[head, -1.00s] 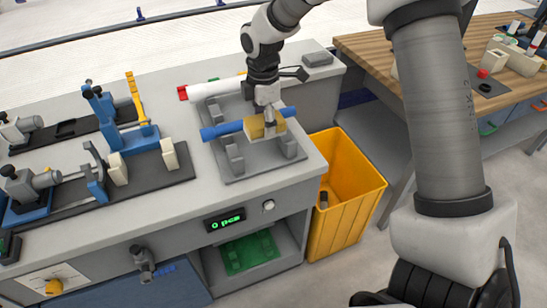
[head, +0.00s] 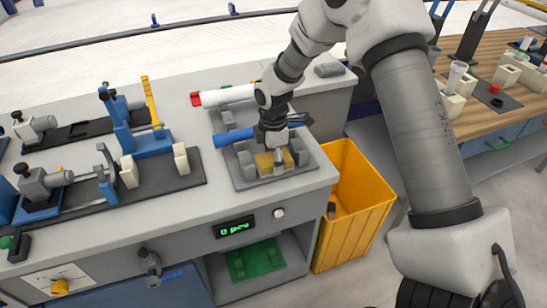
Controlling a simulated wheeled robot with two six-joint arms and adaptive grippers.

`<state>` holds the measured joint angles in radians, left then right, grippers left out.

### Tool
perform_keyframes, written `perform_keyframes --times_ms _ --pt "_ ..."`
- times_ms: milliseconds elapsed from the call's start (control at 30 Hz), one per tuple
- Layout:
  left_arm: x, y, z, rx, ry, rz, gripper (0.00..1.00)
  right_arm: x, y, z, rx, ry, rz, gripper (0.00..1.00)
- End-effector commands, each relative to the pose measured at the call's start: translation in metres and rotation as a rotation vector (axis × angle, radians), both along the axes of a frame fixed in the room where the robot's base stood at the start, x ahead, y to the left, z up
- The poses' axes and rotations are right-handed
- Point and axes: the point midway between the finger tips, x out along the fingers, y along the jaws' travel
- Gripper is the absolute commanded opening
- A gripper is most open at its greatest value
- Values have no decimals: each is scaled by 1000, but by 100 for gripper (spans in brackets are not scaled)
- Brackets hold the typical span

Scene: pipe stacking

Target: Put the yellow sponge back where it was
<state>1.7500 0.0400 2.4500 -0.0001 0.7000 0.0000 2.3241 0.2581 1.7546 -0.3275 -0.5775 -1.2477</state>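The yellow sponge (head: 265,161) is at the front part of the grey pipe rack (head: 240,172), in front of the blue pipe. My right gripper (head: 281,164) comes down on it from above and appears shut on it. The fingers hide part of the sponge, and I cannot tell whether it touches the rack. The blue pipe (head: 233,138) lies across the rack, partly hidden by my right wrist. A white pipe (head: 225,96) with a red end lies behind it. My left gripper is not in view.
A yellow bin (head: 350,220) stands on the floor right of the grey workbench (head: 195,215). Blue and grey clamp fixtures (head: 130,145) fill the bench's left side. A wooden table (head: 520,115) with small parts is at right. A grey block (head: 330,70) sits behind the rack.

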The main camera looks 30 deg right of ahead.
Motion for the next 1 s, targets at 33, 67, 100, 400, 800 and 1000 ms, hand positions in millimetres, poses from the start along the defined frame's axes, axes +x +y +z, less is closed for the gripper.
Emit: perform_keyframes --times_ms 33,67,100,400,800,1000 --pt "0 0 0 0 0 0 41 0 0 0 0 0 0 79" --pt "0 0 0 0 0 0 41 0 0 0 0 0 0 86" --pt "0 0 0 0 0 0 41 0 0 0 0 0 0 86" --pt "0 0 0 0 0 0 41 0 0 2 0 -1 0 86" --pt "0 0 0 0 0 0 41 1 0 84 0 -6 0 86" --pt "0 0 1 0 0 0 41 1 0 118 0 -2 0 86"
